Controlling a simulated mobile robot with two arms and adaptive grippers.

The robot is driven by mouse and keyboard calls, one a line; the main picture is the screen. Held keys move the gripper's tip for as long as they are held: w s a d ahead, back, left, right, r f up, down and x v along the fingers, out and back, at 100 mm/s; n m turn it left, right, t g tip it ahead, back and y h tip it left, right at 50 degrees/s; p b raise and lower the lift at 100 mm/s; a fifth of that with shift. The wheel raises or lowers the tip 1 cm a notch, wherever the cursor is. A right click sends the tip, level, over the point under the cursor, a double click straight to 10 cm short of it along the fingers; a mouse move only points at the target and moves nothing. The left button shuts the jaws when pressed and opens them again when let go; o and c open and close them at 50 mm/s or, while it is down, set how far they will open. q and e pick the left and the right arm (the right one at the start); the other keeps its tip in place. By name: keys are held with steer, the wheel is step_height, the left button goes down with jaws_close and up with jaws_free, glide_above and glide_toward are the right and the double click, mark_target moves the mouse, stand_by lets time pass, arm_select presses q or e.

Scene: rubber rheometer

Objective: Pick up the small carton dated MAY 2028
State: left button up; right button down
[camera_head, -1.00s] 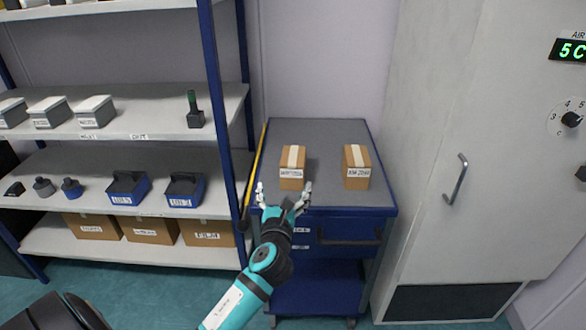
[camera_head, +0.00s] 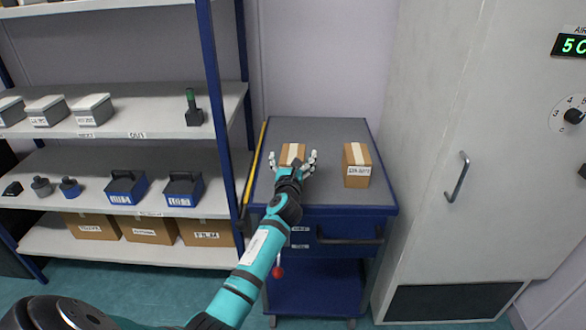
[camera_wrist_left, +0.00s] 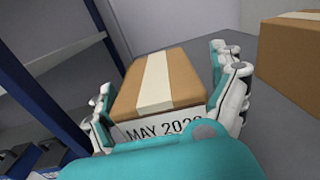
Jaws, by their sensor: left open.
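A small brown carton (camera_head: 292,152) with a pale tape strip stands on the left part of the blue cart's grey top. In the left wrist view this carton (camera_wrist_left: 158,80) has a white label reading MAY 202 and a last digit that is partly hidden. My left gripper (camera_head: 293,160) is open, with its fingers on either side of the carton. In the left wrist view the left gripper's fingers (camera_wrist_left: 165,95) flank the carton, and I cannot tell whether they touch it. A second similar carton (camera_head: 357,165) stands to the right; its label is too small to read surely.
The blue cart (camera_head: 330,205) has drawers and a front handle. A shelf rack (camera_head: 222,110) with a blue post stands close on its left, and a tall grey cabinet (camera_head: 440,120) on its right. The grey top behind the cartons is clear.

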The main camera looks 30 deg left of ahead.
arm_select(q)
steer(key=shift+w+a, duration=0.25)
steer(key=shift+w, duration=0.1)
steer(key=shift+s, duration=0.1)
steer(key=shift+c, duration=0.2)
steer(key=c, duration=1.4)
steer(key=shift+r, duration=0.1)
steer(key=shift+c, duration=0.4)
steer(key=shift+r, duration=0.1)
